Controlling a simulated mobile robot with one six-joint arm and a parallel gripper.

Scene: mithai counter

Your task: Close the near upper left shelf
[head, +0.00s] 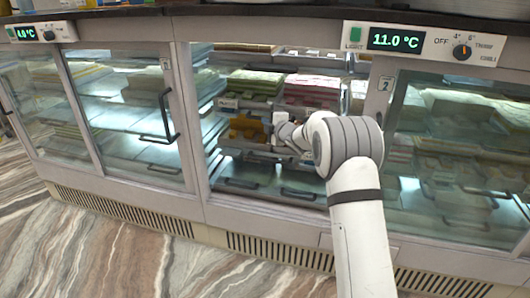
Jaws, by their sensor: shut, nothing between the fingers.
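The near upper left shelf (232,103) is in the open middle bay of the display counter, with green sweets on it and a small label at its front. How far it stands out is hard to tell. My gripper (277,119) is shut and empty inside the bay, near this shelf's right front end. Whether it touches the shelf cannot be told. My gripper and wrist hide part of the shelf fronts there.
A shelf with pink sweets (312,92) is to the right. Orange sweets (248,127) lie lower left, above dark handles (240,184). Glass doors (128,115) flank the bay; its frame posts (186,120) and bottom sill (265,215) bound my arm. The marbled floor in front is clear.

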